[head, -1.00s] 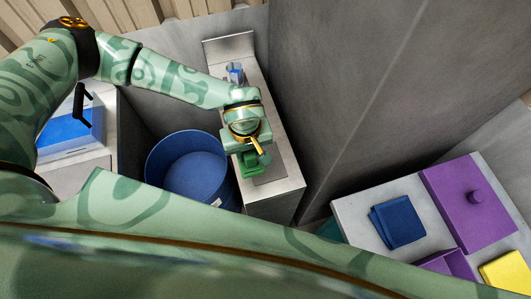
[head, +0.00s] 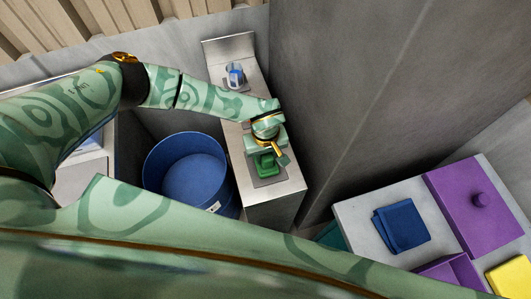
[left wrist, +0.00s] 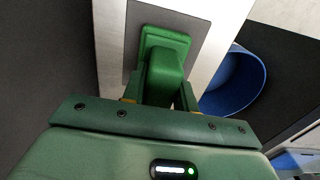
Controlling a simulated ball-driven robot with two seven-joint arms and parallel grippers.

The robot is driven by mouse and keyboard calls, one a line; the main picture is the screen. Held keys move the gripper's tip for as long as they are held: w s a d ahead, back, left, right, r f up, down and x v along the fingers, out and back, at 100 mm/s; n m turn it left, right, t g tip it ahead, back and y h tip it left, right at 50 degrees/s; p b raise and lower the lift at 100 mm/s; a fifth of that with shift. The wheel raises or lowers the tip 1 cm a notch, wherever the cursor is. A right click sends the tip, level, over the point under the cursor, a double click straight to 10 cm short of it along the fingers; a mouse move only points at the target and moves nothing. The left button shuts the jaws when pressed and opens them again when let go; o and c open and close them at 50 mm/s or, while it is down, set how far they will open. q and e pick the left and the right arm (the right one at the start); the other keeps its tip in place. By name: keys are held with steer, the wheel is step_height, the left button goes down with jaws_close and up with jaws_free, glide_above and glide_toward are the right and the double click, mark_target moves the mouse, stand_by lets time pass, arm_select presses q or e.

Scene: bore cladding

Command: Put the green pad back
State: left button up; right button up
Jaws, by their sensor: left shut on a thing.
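The green pad (head: 266,164) is at the front part of the narrow metal counter, over a dark grey mat (head: 270,181). In the left wrist view the green pad (left wrist: 165,45) has a wide base and a raised grip, and it lies over the dark mat (left wrist: 133,30). My left gripper (head: 268,152) is shut on the grip of the green pad; its fingers (left wrist: 164,88) show on both sides of it. Whether the pad's base touches the mat is hard to tell. My right gripper is not in view.
A blue bin (head: 190,172) stands on the floor left of the counter (head: 280,205). A clear cup with something blue (head: 235,75) stands farther back on the counter. At right, a table (head: 357,211) holds a folded blue cloth (head: 401,226), a purple box (head: 470,205) and a yellow thing (head: 508,273).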

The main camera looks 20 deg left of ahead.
arm_select(q)
steer(key=o, duration=0.9)
steer(key=shift+f, duration=0.15)
steer(key=shift+f, duration=0.1)
steer(key=r, duration=0.5)
steer(key=r+p, duration=0.1)
steer(key=r, duration=1)
steer(key=shift+s+d+r, duration=0.25)
steer(key=shift+s+d, duration=0.05)
steer(key=shift+s, duration=0.1)
